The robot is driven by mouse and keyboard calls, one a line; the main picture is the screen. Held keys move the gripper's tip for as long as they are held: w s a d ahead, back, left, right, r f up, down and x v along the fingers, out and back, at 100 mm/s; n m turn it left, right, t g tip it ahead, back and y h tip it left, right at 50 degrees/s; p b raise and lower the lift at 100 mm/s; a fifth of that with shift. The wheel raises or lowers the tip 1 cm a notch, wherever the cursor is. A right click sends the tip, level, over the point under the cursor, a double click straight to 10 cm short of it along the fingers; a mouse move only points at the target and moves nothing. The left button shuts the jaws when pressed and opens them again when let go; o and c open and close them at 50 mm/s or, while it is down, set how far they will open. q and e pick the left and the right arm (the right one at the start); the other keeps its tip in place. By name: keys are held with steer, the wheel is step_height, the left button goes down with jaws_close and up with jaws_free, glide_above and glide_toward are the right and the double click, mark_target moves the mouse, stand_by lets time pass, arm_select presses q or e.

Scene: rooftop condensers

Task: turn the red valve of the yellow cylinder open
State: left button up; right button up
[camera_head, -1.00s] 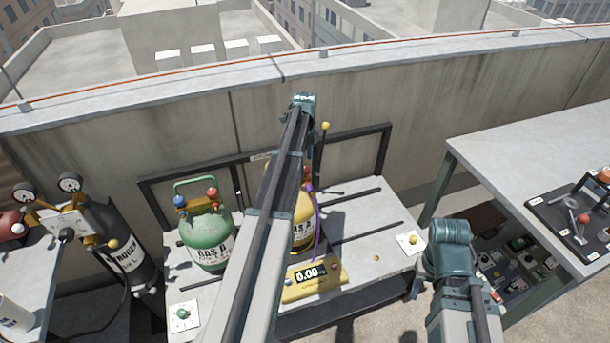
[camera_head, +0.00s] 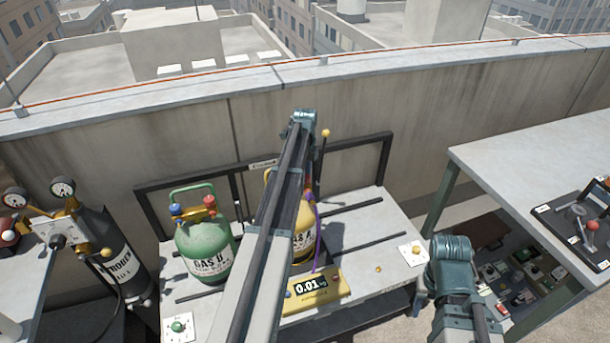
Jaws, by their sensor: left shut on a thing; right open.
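The yellow cylinder (camera_head: 303,246) stands on the grey bench, largely hidden behind my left arm. A purple hose (camera_head: 317,232) runs down its right side. My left arm reaches over the cylinder, and my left gripper (camera_head: 308,188) is at its top, with its fingers mostly covered by the arm. It is shut at the red valve, of which the arm hides nearly all. The yellow scale (camera_head: 325,301) in front of the cylinder reads 0.01. My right arm is folded at the lower right, and its gripper does not show.
A green cylinder (camera_head: 205,249) with blue and red knobs stands left of the yellow one. A black nitrogen cylinder (camera_head: 118,262) with gauges is further left. A black frame (camera_head: 150,204) and concrete wall are behind. A grey table (camera_head: 525,160) is at the right.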

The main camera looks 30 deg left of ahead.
arm_select(q)
jaws_close()
